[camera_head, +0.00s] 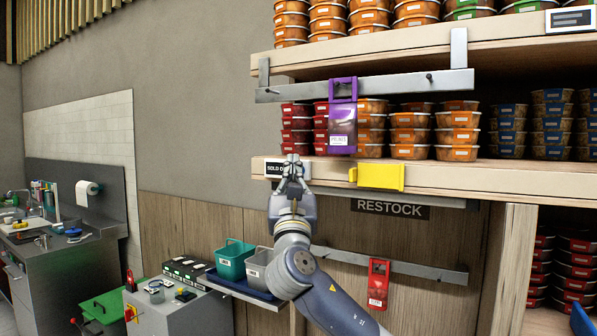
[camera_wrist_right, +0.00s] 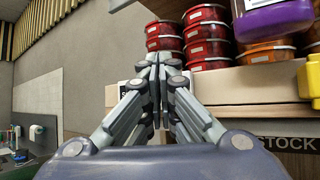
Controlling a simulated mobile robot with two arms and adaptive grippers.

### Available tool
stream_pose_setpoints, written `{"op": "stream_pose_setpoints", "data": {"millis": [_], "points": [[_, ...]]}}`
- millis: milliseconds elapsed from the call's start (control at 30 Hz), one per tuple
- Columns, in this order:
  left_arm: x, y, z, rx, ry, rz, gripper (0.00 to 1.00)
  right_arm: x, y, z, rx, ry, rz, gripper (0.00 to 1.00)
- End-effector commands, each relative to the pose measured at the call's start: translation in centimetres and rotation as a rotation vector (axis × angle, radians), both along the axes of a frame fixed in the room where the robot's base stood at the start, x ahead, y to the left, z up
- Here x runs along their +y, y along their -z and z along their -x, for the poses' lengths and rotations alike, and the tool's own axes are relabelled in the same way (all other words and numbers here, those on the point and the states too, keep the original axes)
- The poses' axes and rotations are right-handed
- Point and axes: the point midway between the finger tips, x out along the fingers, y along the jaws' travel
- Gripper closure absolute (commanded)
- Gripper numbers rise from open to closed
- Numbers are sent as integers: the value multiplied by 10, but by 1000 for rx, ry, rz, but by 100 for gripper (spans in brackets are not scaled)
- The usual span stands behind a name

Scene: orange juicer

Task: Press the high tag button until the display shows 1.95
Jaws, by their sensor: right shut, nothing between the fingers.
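A white-framed dark tag (camera_head: 274,168) sits on the front edge of the middle shelf, its visible text starting "SOLD O". My right gripper (camera_head: 292,162) is shut and empty, in front of the shelf edge and covering the tag's right part. No button and no number can be read. I cannot tell whether the fingertips touch the tag. Another dark tag (camera_head: 570,19) is on the top shelf edge, its text too small to read. My left gripper is not in view.
A yellow block (camera_head: 380,176) sits on the shelf edge right of the gripper. A purple holder (camera_head: 342,118) hangs from a metal rail (camera_head: 400,84) above. Red tubs (camera_wrist_right: 207,48) stand behind the fingers. A red holder (camera_head: 378,284) hangs lower. Teal and grey bins (camera_head: 233,262) stand below left.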

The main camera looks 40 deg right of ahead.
Motion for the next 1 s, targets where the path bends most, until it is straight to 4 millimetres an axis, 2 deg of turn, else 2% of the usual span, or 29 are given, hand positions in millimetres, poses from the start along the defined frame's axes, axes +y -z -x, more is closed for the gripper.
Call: {"op": "stream_pose_setpoints", "data": {"millis": [600,1000], "points": [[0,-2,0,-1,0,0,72,-8,0,-3,0,2,-2,100],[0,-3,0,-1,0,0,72,-5,0,-2,0,1,-1,100]]}}
